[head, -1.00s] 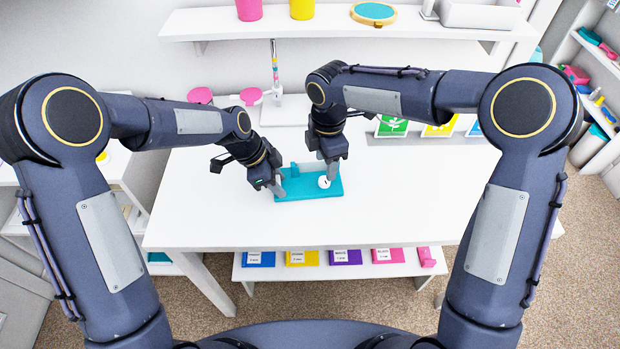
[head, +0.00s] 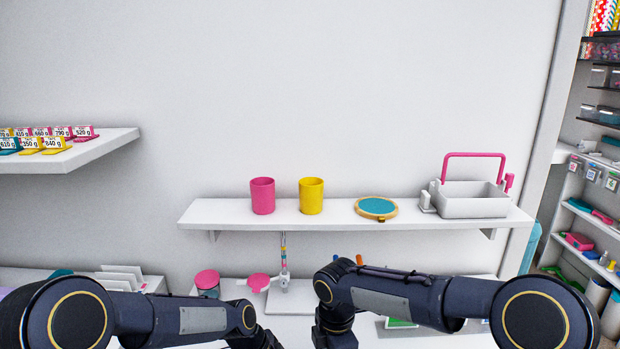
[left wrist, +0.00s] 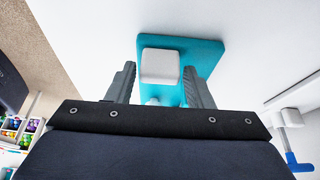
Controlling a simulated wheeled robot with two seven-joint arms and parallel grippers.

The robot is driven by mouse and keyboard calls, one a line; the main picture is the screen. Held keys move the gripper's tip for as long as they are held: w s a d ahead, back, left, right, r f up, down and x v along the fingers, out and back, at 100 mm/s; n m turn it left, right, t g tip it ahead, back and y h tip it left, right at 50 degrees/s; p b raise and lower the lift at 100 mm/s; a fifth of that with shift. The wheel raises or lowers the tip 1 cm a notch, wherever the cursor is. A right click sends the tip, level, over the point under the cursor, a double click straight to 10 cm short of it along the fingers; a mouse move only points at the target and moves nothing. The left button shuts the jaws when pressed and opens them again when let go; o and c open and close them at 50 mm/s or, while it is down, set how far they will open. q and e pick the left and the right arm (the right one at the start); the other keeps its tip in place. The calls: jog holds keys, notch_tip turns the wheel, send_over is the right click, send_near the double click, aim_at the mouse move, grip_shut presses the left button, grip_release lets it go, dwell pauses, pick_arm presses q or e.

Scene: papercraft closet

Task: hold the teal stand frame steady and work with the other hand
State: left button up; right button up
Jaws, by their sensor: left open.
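The teal stand frame (left wrist: 206,52) shows in the left wrist view, its flat base on the white table. A white block-like piece (left wrist: 160,65) is at the frame, in line with the gap between my left fingers. My left gripper (left wrist: 158,82) is open, with one finger on each side of part of the teal frame; I cannot tell whether the fingers touch it. In the head view the stand frame and both gripper tips are below the picture's lower edge; only my arms show.
A wall shelf (head: 230,217) holds a pink cup (head: 263,195), a yellow cup (head: 311,195), a round teal pad (head: 377,207) and a white basket (head: 472,204) with pink handle. A pink-topped jar (head: 207,283) and a white stand (head: 284,290) are at the table's back.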

pick_arm(q)
jog(key=shift+r, duration=0.45)
pick_arm(e)
jog(key=shift+r, duration=0.2)
pick_arm(q)
jog(key=shift+o, duration=0.3)
jog(key=o, duration=0.5)
jog(key=c, duration=0.7)
jog(key=shift+o, duration=0.2)
jog(key=shift+r, duration=0.1)
pick_arm(e)
jog(key=shift+r, duration=0.1)
pick_arm(q)
jog(key=p+v, duration=0.4)
jog(key=v, duration=0.3)
jog(key=shift+r, duration=0.4)
pick_arm(e)
jog(key=shift+r, duration=1.85)
pick_arm(q)
jog(key=shift+a, duration=0.2)
pick_arm(e)
jog(key=shift+r, duration=0.1)
